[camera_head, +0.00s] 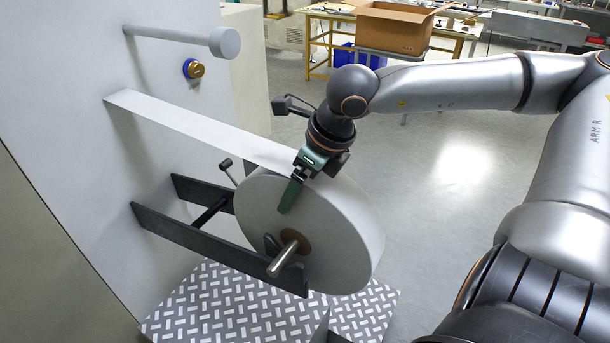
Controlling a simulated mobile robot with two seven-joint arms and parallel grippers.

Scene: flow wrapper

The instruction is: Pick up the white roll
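The large white roll (345,235) stands on edge in the middle of the view, with a brown core (296,241) and a metal shaft (283,262) through it. Dark bracket arms (175,228) reach from the machine wall to the shaft. A white strip (200,128) runs from the wall to the top of the roll. My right gripper (290,196) is at the roll's upper edge, pointing down, with one green finger visible against the near flat face. Its other finger is hidden, so its grip cannot be told. My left gripper is not in view.
The pale machine wall (60,140) fills the left, with a peg (180,35) and a blue-and-brass knob (194,68). A patterned plate (215,305) lies below the roll. A cardboard box (395,28) is at the back. The floor (445,185) right of the roll is clear.

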